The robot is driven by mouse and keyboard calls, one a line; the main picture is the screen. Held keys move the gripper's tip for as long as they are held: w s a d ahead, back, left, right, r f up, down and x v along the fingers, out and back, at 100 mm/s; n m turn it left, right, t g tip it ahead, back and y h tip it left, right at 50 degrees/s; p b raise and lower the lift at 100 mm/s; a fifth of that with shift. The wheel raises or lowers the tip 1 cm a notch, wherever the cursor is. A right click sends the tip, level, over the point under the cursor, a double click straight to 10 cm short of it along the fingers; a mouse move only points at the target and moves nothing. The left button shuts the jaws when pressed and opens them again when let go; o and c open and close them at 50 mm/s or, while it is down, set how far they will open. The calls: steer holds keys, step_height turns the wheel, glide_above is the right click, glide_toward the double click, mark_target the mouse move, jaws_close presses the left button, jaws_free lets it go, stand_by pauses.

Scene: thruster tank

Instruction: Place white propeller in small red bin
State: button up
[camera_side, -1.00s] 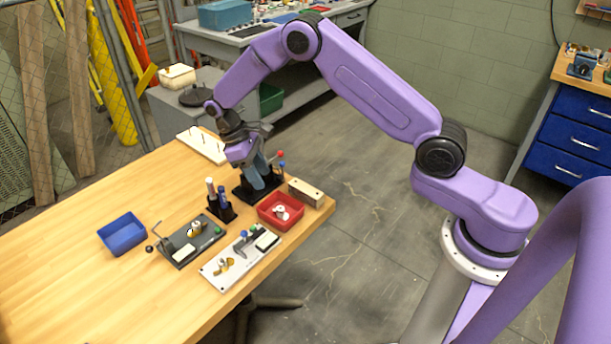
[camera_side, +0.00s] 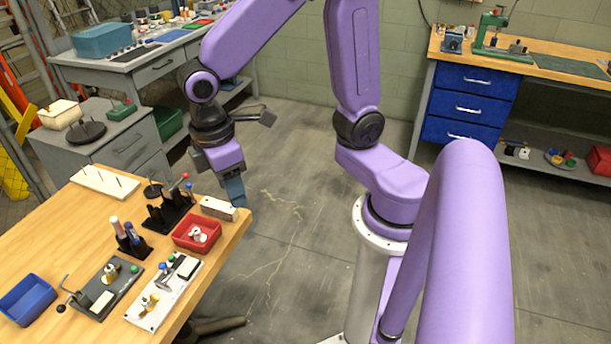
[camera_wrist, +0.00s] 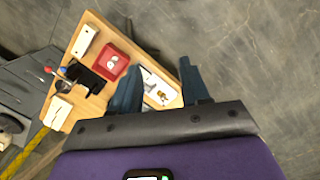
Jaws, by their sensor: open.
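The small red bin (camera_side: 189,245) stands on the wooden table near its right edge. White pieces (camera_side: 198,234) lie inside it; they look like a propeller, but are too small to make out fully. In the wrist view, the red bin (camera_wrist: 120,72) with the white pieces (camera_wrist: 111,61) is beyond my left finger. My gripper (camera_side: 236,196) hangs at the table's right edge, beyond the bin and clear of it. In the wrist view, my gripper's (camera_wrist: 158,80) blue fingers are wide apart with nothing between them.
A white plate (camera_side: 150,312) with fittings is in front. A blue bin (camera_side: 27,300) is far left. Open floor lies right.

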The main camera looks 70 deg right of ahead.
steer(key=s+d+n+y, duration=0.1)
steer(key=s+d, duration=0.4)
steer(key=s, duration=0.7)
steer(key=shift+d+r+n+t, duration=0.25)
steer(key=shift+r+n+t, duration=0.15)
steer(key=shift+n, duration=0.1)
